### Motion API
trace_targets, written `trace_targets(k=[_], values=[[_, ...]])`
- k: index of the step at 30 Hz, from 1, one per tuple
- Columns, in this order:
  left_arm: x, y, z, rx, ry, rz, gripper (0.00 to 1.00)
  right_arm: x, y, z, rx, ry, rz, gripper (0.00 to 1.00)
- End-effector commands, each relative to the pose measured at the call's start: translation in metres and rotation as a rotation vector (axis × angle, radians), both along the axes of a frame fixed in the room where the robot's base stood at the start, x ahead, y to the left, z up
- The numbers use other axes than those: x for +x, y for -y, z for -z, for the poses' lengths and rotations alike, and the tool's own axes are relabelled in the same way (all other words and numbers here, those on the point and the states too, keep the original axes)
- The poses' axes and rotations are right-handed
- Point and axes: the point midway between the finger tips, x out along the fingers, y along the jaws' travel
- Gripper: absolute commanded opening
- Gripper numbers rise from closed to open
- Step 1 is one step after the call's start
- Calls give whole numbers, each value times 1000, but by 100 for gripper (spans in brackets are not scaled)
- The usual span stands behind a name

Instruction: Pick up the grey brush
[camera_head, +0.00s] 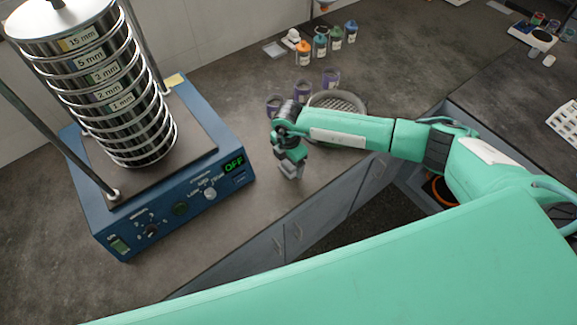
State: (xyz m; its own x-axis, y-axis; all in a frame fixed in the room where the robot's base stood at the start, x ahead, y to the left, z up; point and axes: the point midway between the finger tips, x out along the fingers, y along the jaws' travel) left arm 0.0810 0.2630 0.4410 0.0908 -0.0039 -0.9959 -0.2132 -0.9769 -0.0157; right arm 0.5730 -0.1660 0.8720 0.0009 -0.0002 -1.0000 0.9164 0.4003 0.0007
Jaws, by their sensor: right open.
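I cannot clearly make out a grey brush in the head view; it may be hidden or too small to tell. My right gripper (291,172) hangs pointing down above the front edge of the counter, just right of the blue sieve shaker. It is open, and I see nothing between its fingers. My arm and wrist cover part of the counter behind it. My left gripper is not in view.
The blue shaker (190,203) with its sieve stack (125,90) fills the left. A round sieve (338,101) and purple-banded jars (330,78) lie behind my right forearm. Several coloured bottles (320,42) stand farther back. The middle counter (225,78) is mostly bare.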

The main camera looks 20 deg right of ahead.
Motion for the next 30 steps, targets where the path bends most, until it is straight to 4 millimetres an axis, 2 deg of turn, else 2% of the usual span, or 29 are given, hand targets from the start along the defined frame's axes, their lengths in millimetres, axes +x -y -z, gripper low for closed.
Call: trace_targets(k=[2,7,16,17,24,30], values=[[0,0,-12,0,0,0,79,-1,0,7,-2,-4,1,82],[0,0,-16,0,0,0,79,0,0,29,0,-2,1,82],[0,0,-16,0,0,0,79,0,0,35,0,-1,0,82],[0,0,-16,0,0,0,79,0,0,35,0,-1,0,78],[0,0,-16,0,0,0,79,0,0,35,0,-1,0,32],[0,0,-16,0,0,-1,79,0,0,34,0,-1,0,32]])
